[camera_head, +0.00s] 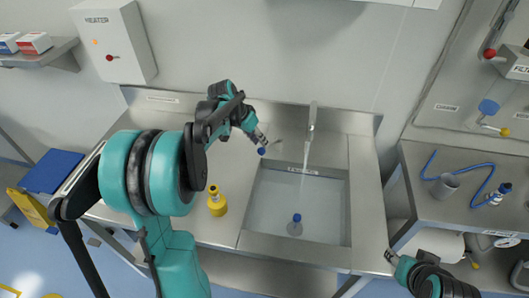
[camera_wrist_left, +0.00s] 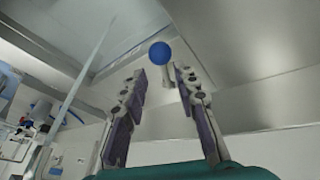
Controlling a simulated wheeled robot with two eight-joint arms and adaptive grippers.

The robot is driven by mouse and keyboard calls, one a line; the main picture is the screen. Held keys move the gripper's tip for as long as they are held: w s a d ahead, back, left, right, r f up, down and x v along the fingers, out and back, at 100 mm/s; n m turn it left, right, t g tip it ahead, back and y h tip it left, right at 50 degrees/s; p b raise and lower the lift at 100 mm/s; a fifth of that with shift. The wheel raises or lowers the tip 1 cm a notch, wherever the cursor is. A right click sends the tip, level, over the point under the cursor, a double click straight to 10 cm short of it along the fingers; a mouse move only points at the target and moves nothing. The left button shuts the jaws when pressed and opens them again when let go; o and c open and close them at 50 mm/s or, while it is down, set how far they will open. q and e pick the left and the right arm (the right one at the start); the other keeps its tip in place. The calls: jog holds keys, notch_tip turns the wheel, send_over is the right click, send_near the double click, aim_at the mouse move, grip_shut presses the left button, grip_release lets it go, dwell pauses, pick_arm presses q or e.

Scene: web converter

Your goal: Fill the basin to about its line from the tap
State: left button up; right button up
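The steel basin (camera_head: 343,262) holds water (camera_head: 270,205); a label strip (camera_head: 303,171) shows at its back wall. A thin stream (camera_head: 305,158) falls into it from the tap (camera_head: 312,122). A blue ball knob (camera_head: 262,151) on a short lever is left of the tap; the knob also shows in the left wrist view (camera_wrist_left: 160,53). My left gripper (camera_head: 257,140) is close to this knob. In the wrist view its fingers are apart, with the knob just beyond and between the tips. My right gripper (camera_head: 391,257) is right of the basin; its opening is unclear.
A blue-topped piece (camera_head: 295,224) stands in the basin. A yellow bottle (camera_head: 217,202) stands on the counter to the left. A grey cup (camera_head: 444,187) and blue tube (camera_head: 430,165) are on the right bench. A heater box (camera_head: 115,40) hangs at upper left.

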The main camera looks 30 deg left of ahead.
pick_arm(q)
jog(key=x, duration=0.2)
jog(key=b+x, duration=0.1)
jog(key=x, duration=0.1)
jog(key=shift+a+f, duration=0.2)
jog(key=shift+a, duration=0.1)
jog(key=shift+w+d+f, duration=0.15)
jog(key=shift+d+f, duration=0.1)
jog(key=shift+d, duration=0.05)
jog(key=shift+a, duration=0.1)
grip_shut()
